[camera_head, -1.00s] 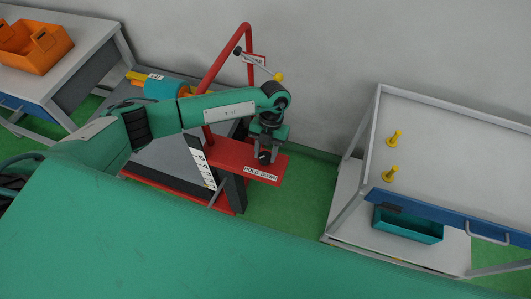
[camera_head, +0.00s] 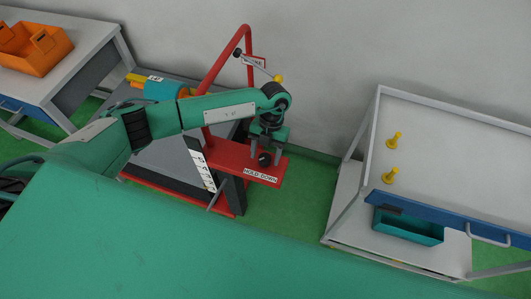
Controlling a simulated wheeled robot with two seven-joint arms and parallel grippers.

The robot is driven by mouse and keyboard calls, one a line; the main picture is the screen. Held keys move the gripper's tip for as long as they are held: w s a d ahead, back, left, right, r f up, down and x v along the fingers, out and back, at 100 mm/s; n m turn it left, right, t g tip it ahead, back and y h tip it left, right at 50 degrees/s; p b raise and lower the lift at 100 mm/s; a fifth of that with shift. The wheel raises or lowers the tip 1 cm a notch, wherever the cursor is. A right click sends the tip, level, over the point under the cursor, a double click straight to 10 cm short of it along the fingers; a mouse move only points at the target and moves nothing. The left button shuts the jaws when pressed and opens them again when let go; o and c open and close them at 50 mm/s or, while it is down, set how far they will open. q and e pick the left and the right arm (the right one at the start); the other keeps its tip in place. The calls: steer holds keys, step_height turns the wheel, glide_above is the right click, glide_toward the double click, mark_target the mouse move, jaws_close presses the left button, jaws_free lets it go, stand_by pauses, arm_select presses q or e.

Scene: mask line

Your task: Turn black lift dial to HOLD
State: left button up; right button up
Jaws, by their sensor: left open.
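The black lift dial (camera_head: 264,160) sits on a red panel (camera_head: 234,160) of the red lift frame. A white label reading "HOLD DOWN" (camera_head: 260,175) is on the panel's front edge, just below the dial. My left gripper (camera_head: 265,150) points down over the panel, with its two fingers apart just above and behind the dial. I cannot tell whether the fingers touch the dial. The dial's pointer setting is too small to read. My right gripper does not show.
A red bent post (camera_head: 218,78) with a lever ending in a yellow knob (camera_head: 278,78) stands behind my arm. A grey cart (camera_head: 372,130) with yellow pegs is at right, a teal bin (camera_head: 408,226) below. An orange bin (camera_head: 36,52) stands on the left table. Green floor lies between.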

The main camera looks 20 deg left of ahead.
arm_select(q)
steer(key=b+v, duration=0.3)
steer(key=v, duration=1)
steer(key=shift+r, duration=0.3)
